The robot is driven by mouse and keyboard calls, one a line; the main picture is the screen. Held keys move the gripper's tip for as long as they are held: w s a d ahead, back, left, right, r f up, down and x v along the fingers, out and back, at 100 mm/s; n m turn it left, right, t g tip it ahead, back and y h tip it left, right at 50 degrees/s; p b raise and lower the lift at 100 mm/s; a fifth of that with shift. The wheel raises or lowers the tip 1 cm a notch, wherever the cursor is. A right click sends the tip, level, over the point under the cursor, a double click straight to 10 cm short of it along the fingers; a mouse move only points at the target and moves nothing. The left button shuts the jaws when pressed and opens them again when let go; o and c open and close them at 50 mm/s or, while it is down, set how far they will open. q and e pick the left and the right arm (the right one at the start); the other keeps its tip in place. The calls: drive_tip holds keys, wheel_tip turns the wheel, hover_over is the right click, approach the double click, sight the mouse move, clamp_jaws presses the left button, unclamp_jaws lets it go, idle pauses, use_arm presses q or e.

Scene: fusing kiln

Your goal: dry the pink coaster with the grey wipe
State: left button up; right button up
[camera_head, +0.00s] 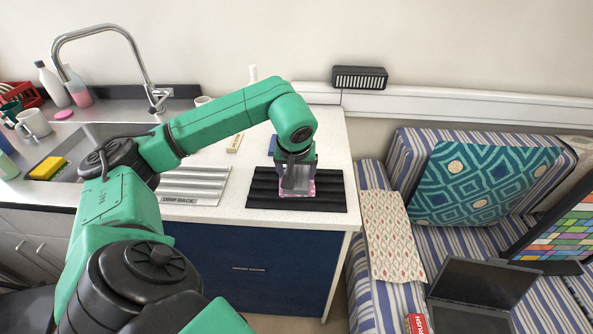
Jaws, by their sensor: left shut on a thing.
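My left gripper (297,182) reaches down over the black ribbed rack (335,194) on the right part of the worktop. It is shut on a small grey piece, which looks like the grey wipe (295,178). Pink edges of the pink coaster (310,190) show around and below the grey piece, over the black rack. The gripper hides most of the coaster, and I cannot tell whether wipe and coaster touch. My right gripper is not in view.
A grey ribbed drip rack (193,184) lies left of the black rack. The sink (95,135) with its tall tap (150,85) is further left, near a yellow sponge (47,168). A striped sofa (400,160) stands right of the worktop.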

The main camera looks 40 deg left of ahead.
use_arm(q)
drive_tip(key=shift+r+p, duration=2)
drive_tip(key=shift+r, duration=0.5)
drive_tip(key=shift+f, duration=0.1)
